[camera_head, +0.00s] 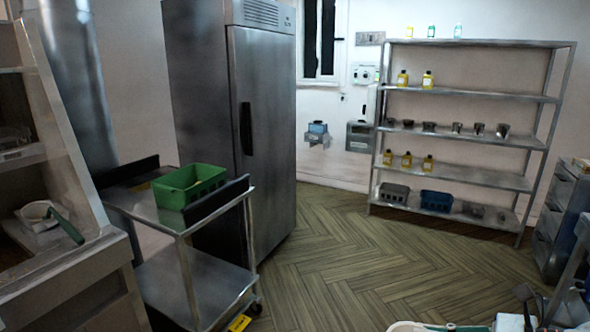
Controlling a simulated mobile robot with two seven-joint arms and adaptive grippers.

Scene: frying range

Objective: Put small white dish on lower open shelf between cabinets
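I cannot pick out a lower open shelf between cabinets in this view. An open steel rack (462,137) stands against the back wall, with bottles, small cups and bins on its shelves. Neither of my grippers is in view.
A steel trolley (212,290) carrying a green crate (189,186) stands at the left, before a tall steel refrigerator (262,130). The wood floor (345,250) in the middle is clear. A dark drawer unit (560,225) stands at the right edge.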

